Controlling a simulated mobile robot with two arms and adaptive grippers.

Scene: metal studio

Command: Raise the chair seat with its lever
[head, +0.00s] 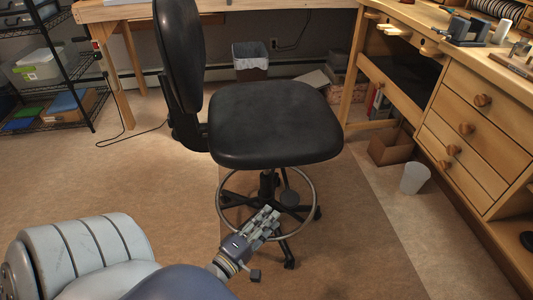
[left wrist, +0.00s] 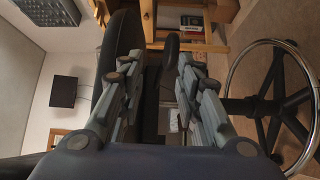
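The black office chair has a padded seat (head: 275,122), a tall backrest (head: 180,55) and a chrome foot ring (head: 312,200) above its dark base. A thin rod with a dark rounded end, apparently the lever (head: 290,198), hangs below the seat's right side. In the left wrist view, a dark rounded piece, likely this lever (left wrist: 172,46), shows beyond and between the fingers, with the seat (left wrist: 117,45) to the left. My left gripper (head: 268,220) is in front of the chair, low near the foot ring; its fingers (left wrist: 158,72) are apart, with nothing clearly gripped. My right gripper is not visible.
A wooden workbench with drawers (head: 470,150) stands on the right. A white cup (head: 415,178) and a cardboard box (head: 390,146) are on the floor beside it. A wire shelf (head: 65,70) is at far left. The floor left of the chair is mostly clear.

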